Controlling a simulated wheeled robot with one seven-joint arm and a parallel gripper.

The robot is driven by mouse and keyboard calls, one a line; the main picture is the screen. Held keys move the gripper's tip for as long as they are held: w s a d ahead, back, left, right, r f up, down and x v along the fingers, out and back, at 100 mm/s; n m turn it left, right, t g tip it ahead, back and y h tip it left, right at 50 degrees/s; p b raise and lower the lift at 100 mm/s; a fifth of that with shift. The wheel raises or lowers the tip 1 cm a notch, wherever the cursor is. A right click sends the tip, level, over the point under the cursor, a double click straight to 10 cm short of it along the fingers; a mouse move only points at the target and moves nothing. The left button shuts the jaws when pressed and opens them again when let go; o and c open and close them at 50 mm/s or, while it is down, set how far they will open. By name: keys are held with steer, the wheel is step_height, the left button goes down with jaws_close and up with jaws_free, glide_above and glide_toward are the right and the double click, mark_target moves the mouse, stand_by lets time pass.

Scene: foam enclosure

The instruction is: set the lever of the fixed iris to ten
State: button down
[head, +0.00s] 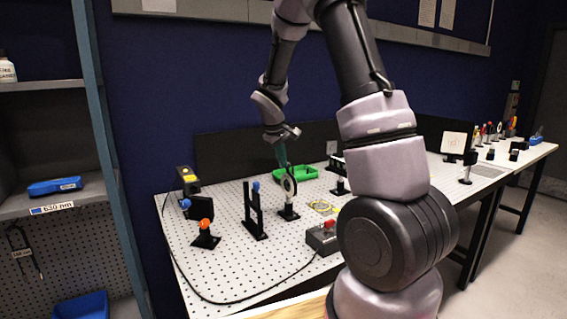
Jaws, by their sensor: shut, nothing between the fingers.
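The fixed iris looks to be the upright white-faced ring (289,186) on a black post and base, standing on the perforated white table (225,273). Its lever and scale marks are too small to make out. My gripper (283,163) points down from above, with its teal fingers shut and empty. The fingertips are just above and behind the ring in the picture; I cannot tell whether they touch it.
A green tray (296,173) lies behind the ring. Black mounts with an orange knob (205,224) and a blue knob (256,186) stand to the left. A black cable crosses the table's near side.

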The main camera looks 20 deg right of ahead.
steer(key=shift+w+a+f+g, duration=0.15)
steer(key=shift+w+g, duration=0.25)
steer(key=shift+w, duration=0.25)
steer(key=shift+w+a+r+g, duration=0.15)
steer(key=shift+w+g, duration=0.25)
steer(key=shift+w, duration=0.2)
steer(key=shift+s+f, duration=0.1)
